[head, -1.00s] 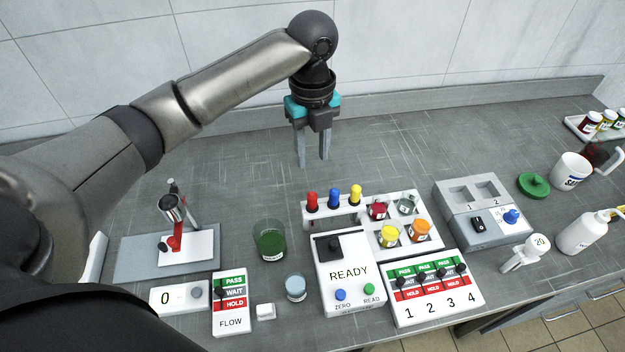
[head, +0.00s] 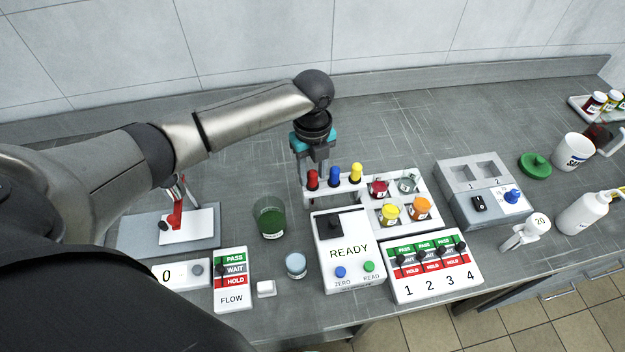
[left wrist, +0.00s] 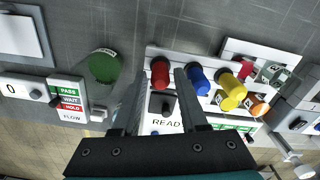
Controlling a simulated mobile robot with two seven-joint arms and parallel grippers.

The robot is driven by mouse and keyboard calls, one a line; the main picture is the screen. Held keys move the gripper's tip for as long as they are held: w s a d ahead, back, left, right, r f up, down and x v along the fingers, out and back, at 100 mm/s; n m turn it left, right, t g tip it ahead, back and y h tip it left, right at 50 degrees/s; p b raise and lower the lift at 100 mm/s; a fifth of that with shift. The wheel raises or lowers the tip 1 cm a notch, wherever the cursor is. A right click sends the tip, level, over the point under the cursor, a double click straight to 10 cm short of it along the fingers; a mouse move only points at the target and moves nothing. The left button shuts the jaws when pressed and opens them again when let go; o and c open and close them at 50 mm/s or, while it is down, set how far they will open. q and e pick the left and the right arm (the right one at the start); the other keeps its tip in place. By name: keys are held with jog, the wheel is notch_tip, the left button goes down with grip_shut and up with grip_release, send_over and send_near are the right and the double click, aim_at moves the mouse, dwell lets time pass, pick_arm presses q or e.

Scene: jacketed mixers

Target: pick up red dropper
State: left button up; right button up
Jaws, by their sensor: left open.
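The red dropper (head: 313,178) stands upright in a white rack (head: 347,188), at the left end of a row with a blue dropper (head: 334,175) and a yellow dropper (head: 356,173). My left gripper (head: 314,182) is open, pointing down behind the rack at the red dropper's end. In the left wrist view the red dropper (left wrist: 160,73) shows between the tips of the open left gripper (left wrist: 161,72), with the blue dropper (left wrist: 198,80) just right of the right finger. I cannot tell whether the fingers touch anything. My right gripper is not in view.
A READY meter (head: 347,253) stands in front of the rack. A green beaker (head: 269,218) is to the left. Jars of red, yellow and orange (head: 420,208) sit in a tray on the right. A grey two-well device (head: 483,195) stands farther right. The counter behind is clear.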

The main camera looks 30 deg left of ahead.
pick_arm(q)
notch_tip(320, 180, down, 2)
grip_shut()
dwell(0.4)
